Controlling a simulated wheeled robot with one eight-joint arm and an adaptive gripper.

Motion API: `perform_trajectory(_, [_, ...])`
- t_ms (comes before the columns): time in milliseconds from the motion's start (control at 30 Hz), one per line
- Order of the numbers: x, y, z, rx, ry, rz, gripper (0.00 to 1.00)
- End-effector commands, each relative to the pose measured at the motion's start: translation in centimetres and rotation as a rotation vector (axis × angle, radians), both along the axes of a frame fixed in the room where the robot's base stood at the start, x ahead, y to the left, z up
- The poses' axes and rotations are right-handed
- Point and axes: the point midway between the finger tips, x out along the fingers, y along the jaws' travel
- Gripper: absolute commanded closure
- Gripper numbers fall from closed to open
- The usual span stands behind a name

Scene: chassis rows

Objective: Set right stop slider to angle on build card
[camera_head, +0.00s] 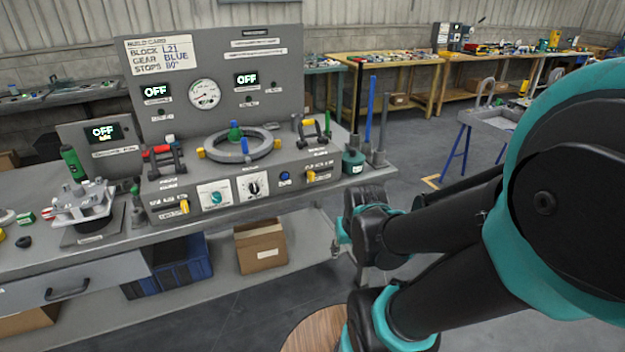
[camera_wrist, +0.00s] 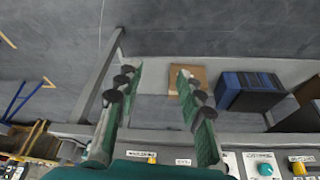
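The build card (camera_head: 160,55) on the upright panel reads block L21, gear blue and stops at what looks like 80°; the first digit is hard to read. A grey ring (camera_head: 245,157) lies on the console top, with a green-topped post at its centre. A yellow piece (camera_head: 201,153) sits at its left edge and another (camera_head: 277,143) at its right edge; the latter may be the right stop slider. Its angle cannot be read. My gripper (camera_wrist: 155,82) is open and empty, its two green fingers apart above the floor in front of the bench. In the head view it is mostly hidden.
The console front has yellow levers (camera_head: 184,207) (camera_head: 310,176), a teal knob (camera_head: 216,198) and a black dial (camera_head: 254,188). A cardboard box (camera_head: 260,246) is on the lower shelf.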

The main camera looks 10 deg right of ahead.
Motion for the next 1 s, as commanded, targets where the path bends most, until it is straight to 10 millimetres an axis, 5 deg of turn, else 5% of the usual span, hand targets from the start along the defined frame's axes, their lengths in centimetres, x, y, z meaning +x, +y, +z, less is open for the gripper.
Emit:
perform_trajectory(233, [0.1,0.0,0.1,0.0,0.0,0.001,0.62])
perform_trajectory(333, [1.7,0.1,1.2,0.0,-0.001,0.014,0.62])
perform_trajectory(467, [7.3,0.6,5.3,0.0,-0.003,0.062,0.62])
perform_trajectory(700, [19.5,1.8,15.5,0.001,-0.014,0.189,0.62])
perform_trajectory(833, [23.4,2.2,19.4,0.0,-0.019,0.236,0.62])
perform_trajectory(1000, [25.4,2.5,21.2,0.0,-0.023,0.263,0.62])
